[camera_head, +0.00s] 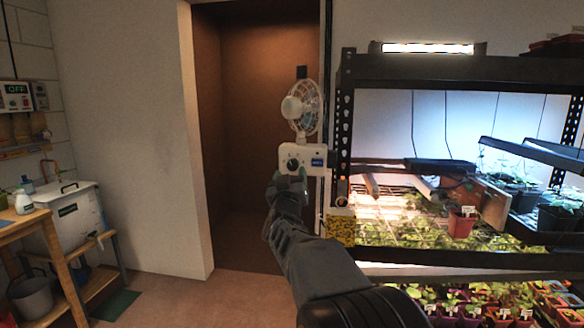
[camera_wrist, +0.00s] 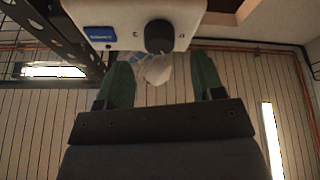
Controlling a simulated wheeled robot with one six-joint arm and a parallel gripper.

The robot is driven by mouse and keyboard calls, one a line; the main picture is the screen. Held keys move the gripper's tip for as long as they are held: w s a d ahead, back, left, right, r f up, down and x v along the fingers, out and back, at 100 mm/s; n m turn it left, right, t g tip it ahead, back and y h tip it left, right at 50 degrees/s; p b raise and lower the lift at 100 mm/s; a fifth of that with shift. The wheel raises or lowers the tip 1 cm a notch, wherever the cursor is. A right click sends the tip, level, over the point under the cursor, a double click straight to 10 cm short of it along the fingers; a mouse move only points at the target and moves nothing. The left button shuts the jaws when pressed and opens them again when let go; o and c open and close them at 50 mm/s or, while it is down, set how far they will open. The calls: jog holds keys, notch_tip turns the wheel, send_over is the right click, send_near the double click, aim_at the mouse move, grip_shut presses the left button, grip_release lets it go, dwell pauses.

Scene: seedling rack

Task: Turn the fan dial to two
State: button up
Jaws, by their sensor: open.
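The white fan (camera_head: 303,106) stands above a white control box (camera_head: 316,152) fixed by the rack's left post. The box has a dark round dial (camera_head: 293,164) and a blue label. In the wrist view the dial (camera_wrist: 158,37) shows near the top centre, with small marks beside it that are too blurred to read. My gripper (camera_head: 289,183) is just below the dial in the head view. In the wrist view my gripper (camera_wrist: 163,75) is open, its two green fingers apart and empty, short of the dial. I cannot tell which number the dial points to.
The plant rack (camera_head: 440,257) with lit seedling trays stands right of the box. A dark doorway recess lies behind the fan.

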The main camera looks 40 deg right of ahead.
aim_at(292, 166)
jog(key=shift+p+x, duration=0.3)
jog(key=shift+x, duration=1.6)
jog(key=shift+c, duration=0.3)
jog(key=c, duration=0.9)
jog(key=shift+o, duration=0.2)
jog(key=shift+m, duration=0.3)
jog(key=m+g+h, duration=0.1)
jog(key=m, duration=0.1)
jog(key=m+g+h+b, duration=0.1)
jog(key=m, duration=0.2)
jog(key=shift+a, duration=0.1)
jog(key=m+g, duration=0.2)
jog(key=m, duration=0.2)
jog(key=m+g+h, duration=0.1)
jog(key=m+g, duration=0.1)
jog(key=m, duration=0.1)
jog(key=shift+w+r+m+h+p, duration=0.1)
jog(key=shift+m+h+p, duration=0.2)
jog(key=shift+m+p, duration=0.1)
jog(key=shift+m, duration=0.3)
